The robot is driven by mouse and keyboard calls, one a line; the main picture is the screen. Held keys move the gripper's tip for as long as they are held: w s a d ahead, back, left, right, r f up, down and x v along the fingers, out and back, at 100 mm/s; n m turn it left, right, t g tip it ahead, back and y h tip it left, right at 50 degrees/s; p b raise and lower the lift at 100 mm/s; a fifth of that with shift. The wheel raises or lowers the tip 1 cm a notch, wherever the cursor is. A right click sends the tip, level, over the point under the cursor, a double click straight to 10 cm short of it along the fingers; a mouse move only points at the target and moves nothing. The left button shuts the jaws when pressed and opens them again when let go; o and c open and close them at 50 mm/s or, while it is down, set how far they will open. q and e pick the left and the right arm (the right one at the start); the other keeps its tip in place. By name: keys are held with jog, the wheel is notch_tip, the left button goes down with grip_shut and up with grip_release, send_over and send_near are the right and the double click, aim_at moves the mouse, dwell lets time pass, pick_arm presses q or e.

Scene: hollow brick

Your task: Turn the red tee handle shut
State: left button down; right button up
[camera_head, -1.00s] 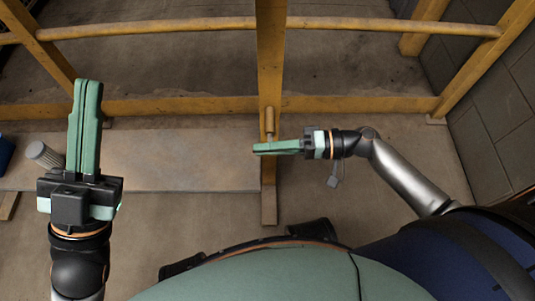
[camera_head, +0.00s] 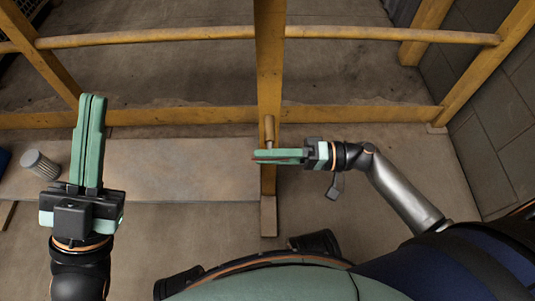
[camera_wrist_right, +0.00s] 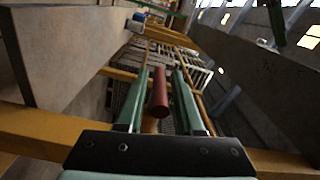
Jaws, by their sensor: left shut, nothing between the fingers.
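The red tee handle (camera_wrist_right: 159,92) shows in the right wrist view as a short red bar on a tan stem (camera_wrist_right: 150,125). It lies between the two green fingers of my right gripper (camera_wrist_right: 164,76), with a narrow gap visible on each side. In the head view my right gripper (camera_head: 256,157) points left across the yellow post, and its fingers mostly hide the handle. My left gripper (camera_head: 93,97) is shut and empty, pointing up the picture at the left, far from the handle.
A yellow timber frame with a middle post (camera_head: 269,70) and a lower rail (camera_head: 350,113) stands ahead. A grey can (camera_head: 40,164) stands on a flat board (camera_head: 180,170) left of the post. A grey block wall (camera_head: 490,140) closes the right side.

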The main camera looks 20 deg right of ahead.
jog(key=shift+o, duration=0.8)
jog(key=p+v, duration=0.2)
jog(key=v, duration=1)
jog(key=shift+d, duration=0.25)
jog(key=shift+s, duration=0.15)
